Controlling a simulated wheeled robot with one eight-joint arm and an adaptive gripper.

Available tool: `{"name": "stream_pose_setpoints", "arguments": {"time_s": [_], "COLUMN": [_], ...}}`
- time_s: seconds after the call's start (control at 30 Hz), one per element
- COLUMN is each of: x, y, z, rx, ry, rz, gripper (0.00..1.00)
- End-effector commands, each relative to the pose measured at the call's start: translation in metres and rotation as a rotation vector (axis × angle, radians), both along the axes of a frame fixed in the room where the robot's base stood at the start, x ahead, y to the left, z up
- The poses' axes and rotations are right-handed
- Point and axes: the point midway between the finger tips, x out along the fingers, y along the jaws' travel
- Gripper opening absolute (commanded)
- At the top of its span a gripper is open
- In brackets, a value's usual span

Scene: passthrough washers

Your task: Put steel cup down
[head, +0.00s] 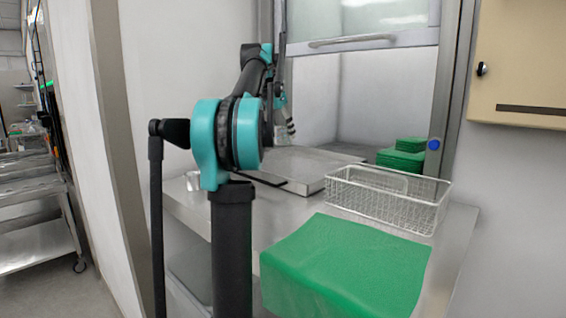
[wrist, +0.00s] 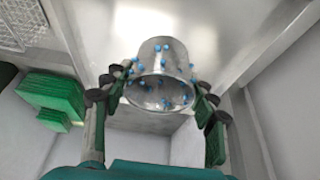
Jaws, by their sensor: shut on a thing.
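A shiny steel cup (wrist: 160,72) shows in the wrist view, with its open mouth towards the camera and several small blue dots on and inside it. My gripper (wrist: 160,90) is shut on the cup, one finger on each side. In the head view my gripper (head: 286,128) is above the far part of the steel counter (head: 452,240), by the hatch opening. The cup cannot be clearly made out there. Whether the cup touches any surface below is hard to tell.
A flat steel tray (head: 308,180) lies below my gripper. A wire basket (head: 388,197) stands right of it, with green folded cloths (head: 402,154) behind. A green draped bundle (head: 345,265) fills the front.

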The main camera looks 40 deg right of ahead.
Motion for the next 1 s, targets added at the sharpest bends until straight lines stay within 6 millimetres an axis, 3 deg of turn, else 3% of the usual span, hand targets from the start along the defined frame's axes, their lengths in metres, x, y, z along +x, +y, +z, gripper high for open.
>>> {"name": "stream_pose_setpoints", "arguments": {"time_s": [0.1,0.3,0.73,1.0], "x": [0.000,0.000,0.000,0.000], "y": [0.001,0.000,0.000,0.000], "z": [-0.027,-0.062,-0.106,-0.109], "rx": [0.000,0.000,0.000,0.000], "ry": [0.000,0.000,0.000,0.000], "rz": [0.000,0.000,0.000,0.000], "gripper": [0.27,0.27,0.27,0.27]}}
